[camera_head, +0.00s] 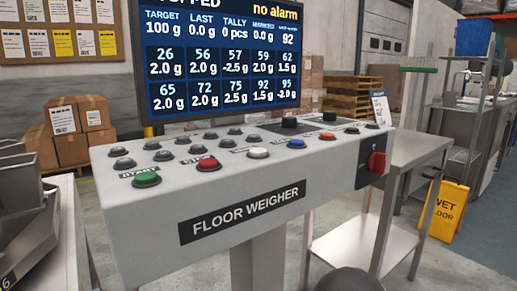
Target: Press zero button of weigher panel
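The weigher panel (150,225) is a pale grey sloped box marked FLOOR WEIGHER, on a post in the middle of the head view. Its front row has a green button (146,179) labelled START, a red button (208,164), a white button (258,152), a blue button (296,144) and an orange button (327,136). Several dark grey buttons (163,155) sit behind them. Apart from START, the labels are too small or hidden to read, so I cannot tell which is zero. My gripper is not in view; a dark rounded shape shows at the bottom edge.
A screen (220,60) behind the panel shows weights and "no alarm". A red rotary switch (376,162) juts from the panel's right end. A metal table (420,150) stands right, near a yellow wet floor sign (443,212). Metal trays (25,215) stand left.

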